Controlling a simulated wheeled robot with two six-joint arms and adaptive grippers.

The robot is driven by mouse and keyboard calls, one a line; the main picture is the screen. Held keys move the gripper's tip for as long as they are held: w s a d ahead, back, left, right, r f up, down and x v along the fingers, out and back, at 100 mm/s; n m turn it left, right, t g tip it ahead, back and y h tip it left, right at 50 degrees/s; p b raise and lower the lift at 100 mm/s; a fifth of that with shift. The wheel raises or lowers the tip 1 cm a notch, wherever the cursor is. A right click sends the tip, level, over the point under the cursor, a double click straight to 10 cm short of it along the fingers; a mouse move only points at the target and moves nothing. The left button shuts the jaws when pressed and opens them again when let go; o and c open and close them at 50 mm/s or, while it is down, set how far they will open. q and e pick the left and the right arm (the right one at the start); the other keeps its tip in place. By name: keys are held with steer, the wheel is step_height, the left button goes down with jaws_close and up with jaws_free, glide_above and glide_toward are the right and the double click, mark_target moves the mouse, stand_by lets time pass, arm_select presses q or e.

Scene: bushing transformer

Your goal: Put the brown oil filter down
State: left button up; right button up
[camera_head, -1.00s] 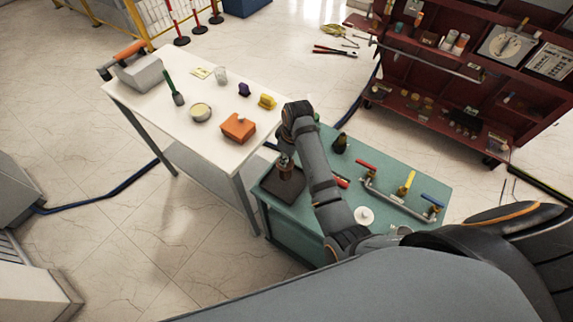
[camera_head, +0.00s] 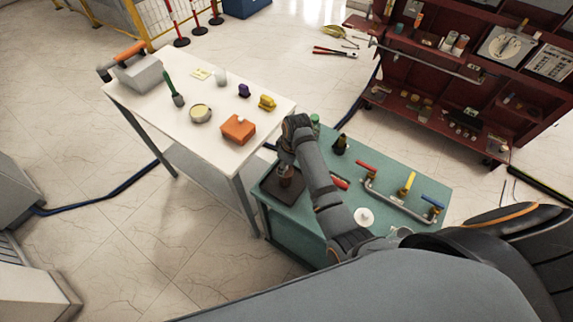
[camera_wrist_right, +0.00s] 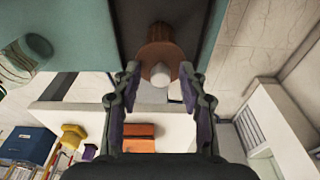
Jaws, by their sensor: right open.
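The brown oil filter (camera_head: 285,178) stands on a dark square tray (camera_head: 272,197) at the left end of the green table. In the right wrist view the filter (camera_wrist_right: 160,38) is a ribbed brown body with a wide brown collar and a pale round end. My right gripper (camera_wrist_right: 158,78) is open. Its two fingertips are on either side of the pale end, with gaps showing. In the head view my right gripper (camera_head: 286,158) is above the filter, partly hidden by my wrist. My left gripper is not in view.
The green table (camera_head: 390,165) also holds a dark bottle (camera_head: 340,144), a pipe with coloured valve handles (camera_head: 400,205) and a white disc (camera_head: 364,217). A white table (camera_head: 165,130) beside it carries an orange block (camera_head: 238,129) and several small items. A red tool cabinet (camera_head: 450,75) stands behind.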

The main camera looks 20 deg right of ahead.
mark_target(290, 173)
step_height(290, 173, up, 12)
steer(key=s+d, duration=0.1)
steer(key=shift+s+r+b, duration=0.15)
steer(key=shift+s+b, duration=0.1)
steer(key=shift+b, duration=0.1)
stand_by(0.4)
